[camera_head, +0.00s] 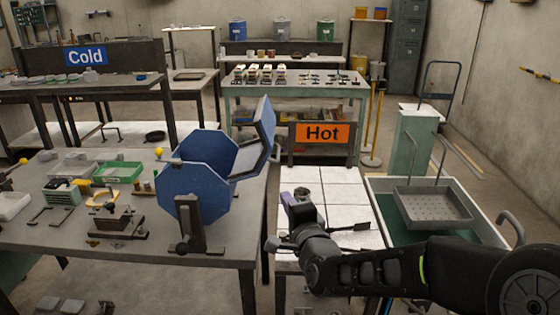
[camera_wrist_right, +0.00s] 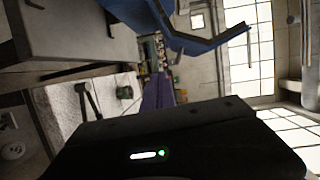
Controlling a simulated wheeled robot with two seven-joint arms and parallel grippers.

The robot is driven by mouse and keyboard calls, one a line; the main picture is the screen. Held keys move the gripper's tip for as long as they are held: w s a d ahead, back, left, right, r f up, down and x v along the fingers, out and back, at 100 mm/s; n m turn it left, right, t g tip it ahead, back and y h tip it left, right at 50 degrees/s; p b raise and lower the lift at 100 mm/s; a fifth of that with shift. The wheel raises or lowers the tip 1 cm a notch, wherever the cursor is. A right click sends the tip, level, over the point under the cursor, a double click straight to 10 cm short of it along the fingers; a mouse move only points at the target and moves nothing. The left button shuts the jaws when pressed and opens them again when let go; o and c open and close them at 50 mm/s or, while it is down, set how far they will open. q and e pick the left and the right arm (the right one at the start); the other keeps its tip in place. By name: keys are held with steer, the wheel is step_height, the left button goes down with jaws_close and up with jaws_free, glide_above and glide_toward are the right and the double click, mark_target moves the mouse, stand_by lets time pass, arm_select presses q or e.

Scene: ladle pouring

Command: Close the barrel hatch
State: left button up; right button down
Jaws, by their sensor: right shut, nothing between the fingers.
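The blue octagonal barrel (camera_head: 193,193) sits in a dark grey stand (camera_head: 200,238) on the dark table at the left. Its hatch (camera_head: 262,130) stands open, tilted up at the barrel's right side. My right gripper (camera_head: 286,197) is below and to the right of the hatch, apart from it in the head view. It is shut and empty. Its purple fingers (camera_wrist_right: 158,92) show in the right wrist view, with the blue hatch (camera_wrist_right: 172,28) above them, seen sideways. My left gripper is not in view.
A yellow-knobbed handle (camera_head: 159,153) sticks out at the barrel's left. Trays and small parts, including a green bin (camera_head: 117,172), fill the left of the table. A white tiled surface (camera_head: 345,195) lies under my right gripper. A perforated metal basket (camera_head: 433,205) stands to the right.

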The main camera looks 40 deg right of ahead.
steer(key=s+d+r+m+t+h, duration=0.1)
steer(key=s+d+r+m+h, duration=0.1)
steer(key=r+m, duration=0.3)
steer(key=shift+s+d+r+m+h, duration=0.15)
steer(key=shift+d+r+m+h, duration=0.15)
steer(key=shift+d+m, duration=0.3)
steer(key=shift+a, duration=0.1)
steer(key=w+d+r+p, duration=0.1)
steer(key=w+p, duration=0.4)
steer(key=w, duration=0.6)
steer(key=shift+w+r, duration=0.2)
steer(key=shift+r, duration=0.55)
steer(key=shift+d+r, duration=0.1)
steer(key=shift+r, duration=0.05)
